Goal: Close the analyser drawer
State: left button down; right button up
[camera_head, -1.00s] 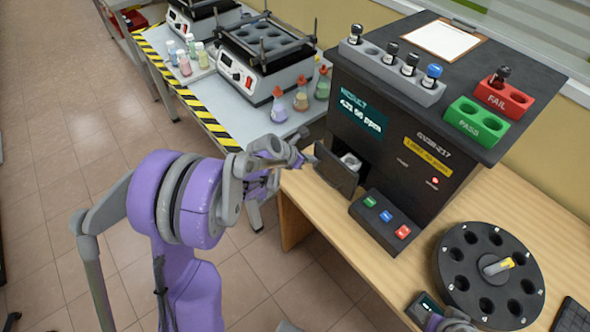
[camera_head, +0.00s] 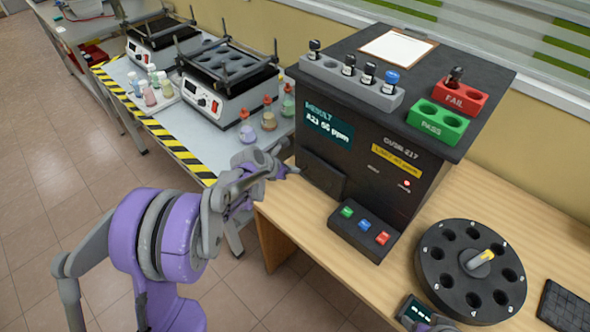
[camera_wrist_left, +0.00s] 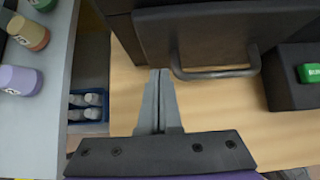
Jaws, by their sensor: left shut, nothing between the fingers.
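The black analyser (camera_head: 375,125) stands on the wooden bench. Its dark drawer front (camera_head: 322,176) sits low at the left of its face, against or very close to the body. No open gap or drawer inside shows; I cannot tell whether it is fully flush. In the left wrist view the drawer front (camera_wrist_left: 200,28) shows its bar handle (camera_wrist_left: 215,74). My left gripper (camera_head: 292,170) is shut and empty, just left of the drawer front; its fingertips (camera_wrist_left: 159,75) lie left of the handle. A piece of my right arm shows at the bottom edge, its fingers unclear.
A button panel (camera_head: 363,231) juts out below the drawer, to its right. A black carousel (camera_head: 440,270) stands at the right of the bench. Flasks (camera_head: 268,121) stand on the left table, with a hotplate device (camera_head: 222,85) behind. Bare bench lies before the panel.

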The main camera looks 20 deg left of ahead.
pick_arm(q)
jog(key=s+f+v, duration=0.1)
jog(key=v, duration=1)
jog(key=shift+s+r, duration=0.2)
pick_arm(e)
jog(key=shift+s+r, duration=0.1)
jog(key=shift+s, duration=0.45)
pick_arm(q)
jog(key=s+d+r+m+g+y+p, duration=0.1)
jog(key=s+d+m, duration=0.2)
jog(key=s+m, duration=0.5)
jog(key=s+d+r+m+g+y+p, duration=0.1)
jog(key=s+d+m+p, duration=0.1)
jog(key=s+m, duration=0.7)
jog(key=s+d+r+m+y+p, duration=0.1)
jog(key=s+d+m, duration=0.3)
jog(key=s+m, duration=0.5)
jog(key=m, duration=0.5)
jog(key=shift+d+g+y+p, duration=0.3)
jog(key=shift+g+p, duration=0.05)
jog(key=shift+g, duration=0.05)
pick_arm(e)
jog(key=r, duration=0.2)
jog(key=w+r, duration=0.1)
jog(key=r, duration=0.2)
jog(key=shift+w, duration=0.1)
